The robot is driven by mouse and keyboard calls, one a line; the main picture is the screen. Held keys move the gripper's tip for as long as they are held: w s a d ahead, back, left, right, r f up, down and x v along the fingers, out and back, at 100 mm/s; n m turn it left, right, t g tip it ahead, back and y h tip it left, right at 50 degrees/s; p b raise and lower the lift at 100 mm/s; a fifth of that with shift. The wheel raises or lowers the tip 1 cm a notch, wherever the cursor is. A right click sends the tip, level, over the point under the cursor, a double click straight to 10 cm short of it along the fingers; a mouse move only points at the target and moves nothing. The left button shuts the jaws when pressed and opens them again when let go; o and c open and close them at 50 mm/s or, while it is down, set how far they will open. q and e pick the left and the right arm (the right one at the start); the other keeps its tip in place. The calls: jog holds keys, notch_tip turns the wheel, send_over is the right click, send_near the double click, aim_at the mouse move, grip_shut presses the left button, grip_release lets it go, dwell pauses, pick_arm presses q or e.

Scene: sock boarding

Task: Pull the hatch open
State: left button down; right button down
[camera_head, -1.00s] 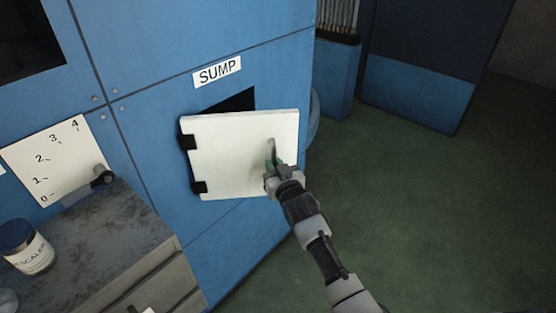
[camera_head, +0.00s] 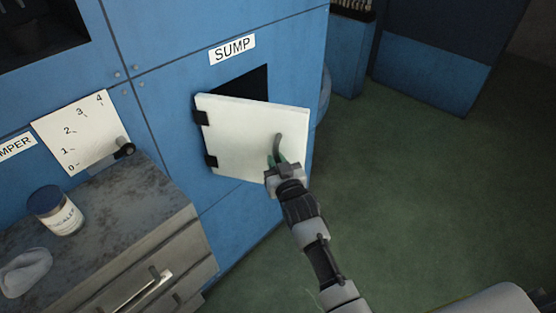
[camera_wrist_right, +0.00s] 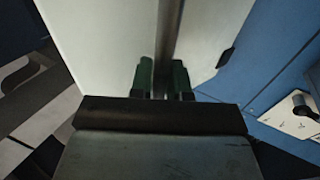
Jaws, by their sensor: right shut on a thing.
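The white hatch (camera_head: 240,135) under the SUMP label (camera_head: 232,49) stands partly open, swung out from its black hinges on the left. A dark opening (camera_head: 248,84) shows above and behind it. My right gripper (camera_head: 275,163) is at the right part of the hatch, shut on its grey upright handle (camera_head: 278,145). In the right wrist view the green fingertips (camera_wrist_right: 161,78) sit on either side of the handle bar (camera_wrist_right: 168,40), with the white hatch face behind. My left gripper is not in view.
A grey worn cabinet (camera_head: 110,215) with drawers stands at the lower left, with a blue-lidded jar (camera_head: 55,210) and a pale crumpled item (camera_head: 25,272) on it. A numbered dial plate (camera_head: 80,130) with a dark lever is on the blue wall. Green floor (camera_head: 410,190) at the right is clear.

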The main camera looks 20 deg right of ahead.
jog(key=c, duration=1.5)
grip_release()
jog(key=shift+a, duration=0.15)
jog(key=o, duration=0.4)
jog(key=shift+w+a, duration=0.15)
jog(key=shift+a, duration=0.05)
jog(key=shift+d, duration=0.15)
jog(key=shift+s, duration=0.3)
jog(key=s+b, duration=0.1)
jog(key=s, duration=0.9)
jog(key=shift+s+d, duration=0.15)
jog(key=shift+d, duration=0.2)
